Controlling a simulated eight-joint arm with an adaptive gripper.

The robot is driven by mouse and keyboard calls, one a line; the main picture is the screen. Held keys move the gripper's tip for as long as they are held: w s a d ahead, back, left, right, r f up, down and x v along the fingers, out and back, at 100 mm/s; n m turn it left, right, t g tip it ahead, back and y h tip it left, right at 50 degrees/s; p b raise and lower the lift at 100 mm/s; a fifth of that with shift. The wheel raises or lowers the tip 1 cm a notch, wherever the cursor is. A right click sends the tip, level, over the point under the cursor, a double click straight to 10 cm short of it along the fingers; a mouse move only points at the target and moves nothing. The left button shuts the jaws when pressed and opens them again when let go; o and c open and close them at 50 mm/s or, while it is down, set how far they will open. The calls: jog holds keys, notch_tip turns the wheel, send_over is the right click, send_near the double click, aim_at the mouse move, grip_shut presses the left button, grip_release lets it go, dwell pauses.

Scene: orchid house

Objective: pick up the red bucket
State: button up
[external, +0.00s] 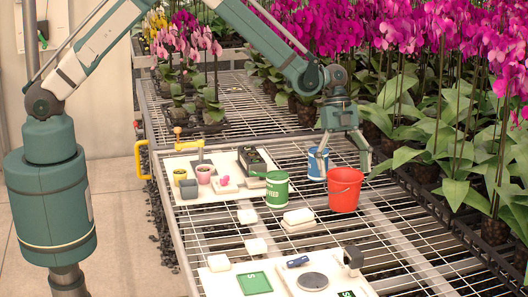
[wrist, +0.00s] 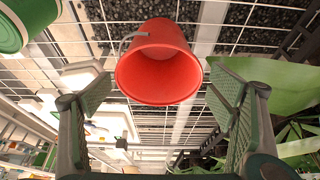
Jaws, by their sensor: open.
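The red bucket (external: 344,190) stands upright on the wire bench in the external view, with its handle on the left side. In the wrist view the red bucket (wrist: 158,62) shows at top centre, its open mouth facing the camera. My gripper (external: 342,158) is just above and behind the bucket in the external view. In the wrist view the fingers of my gripper (wrist: 160,118) are spread wide with nothing between them, and the bucket lies beyond the fingertips. I cannot tell whether a finger touches the rim.
A blue tin (external: 317,163) stands close to the bucket's left, and a green tin (external: 277,189) stands further left. A white block (external: 299,219) lies in front. Orchids with broad leaves (external: 400,155) crowd the right side. The front right bench grid is mostly clear.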

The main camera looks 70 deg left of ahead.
aim_at(347, 210)
jog(key=shift+x, duration=1.3)
jog(key=shift+x, duration=2.65)
jog(key=shift+d+r, duration=0.1)
jog(key=c, duration=0.9)
